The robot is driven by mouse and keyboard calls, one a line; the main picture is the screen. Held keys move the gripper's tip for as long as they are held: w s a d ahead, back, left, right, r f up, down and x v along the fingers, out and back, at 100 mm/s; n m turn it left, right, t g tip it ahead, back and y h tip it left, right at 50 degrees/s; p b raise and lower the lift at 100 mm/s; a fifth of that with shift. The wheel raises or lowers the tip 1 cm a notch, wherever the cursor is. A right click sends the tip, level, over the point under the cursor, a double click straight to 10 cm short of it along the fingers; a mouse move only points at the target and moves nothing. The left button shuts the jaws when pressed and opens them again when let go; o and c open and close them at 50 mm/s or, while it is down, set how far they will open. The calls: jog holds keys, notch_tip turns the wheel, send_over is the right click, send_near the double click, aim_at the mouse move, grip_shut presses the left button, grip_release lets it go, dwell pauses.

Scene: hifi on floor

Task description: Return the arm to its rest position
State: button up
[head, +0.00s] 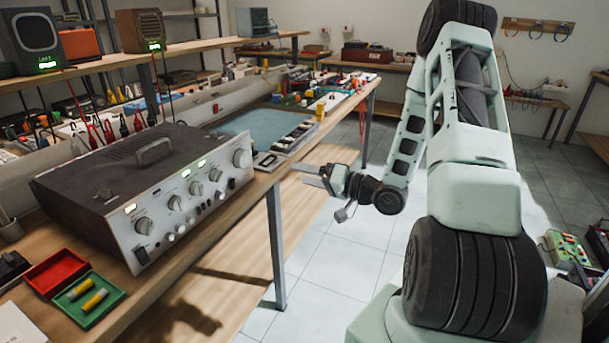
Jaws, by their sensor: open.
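My arm (462,130) rises on the right of the head view, pale green with dark joints, and bends down toward the workbench. My gripper (308,176) is at its end, held out to the left just off the bench's front edge. Its two fingers are apart and point left toward the bench. Nothing shows between them. The gripper appears above the floor, close to the bench edge; the exact gap cannot be told.
The workbench (225,228) holds a large silver-fronted amplifier (150,185), a small black device (268,161), a blue mat (245,126), and red and green trays (104,314). Tiled floor (345,262) is clear between bench and base.

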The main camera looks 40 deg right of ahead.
dwell(0.3)
jog(key=w+a+n+g+h+p, duration=0.15)
jog(key=w+a+n+g, duration=0.4)
jog(key=a, duration=0.65)
jog(key=s+a+r+n+g+h+p, duration=0.25)
jog(key=s+a+g, duration=0.2)
jog(key=a, duration=0.55)
jog(key=s+a+r+n+g, duration=0.2)
jog(key=s+a, duration=0.2)
jog(key=s, duration=0.4)
jog(key=s+a+r+n+g+h+p, duration=0.1)
jog(key=s+a+r+n+g, duration=0.1)
jog(key=s, duration=0.6)
jog(key=s+a+r+n+g, duration=0.2)
jog(key=s+a+r+g, duration=0.1)
jog(key=s+a, duration=0.3)
jog(key=shift+s+a+r+h, duration=0.35)
jog(key=shift+s+r, duration=0.1)
jog(key=shift+s, duration=0.55)
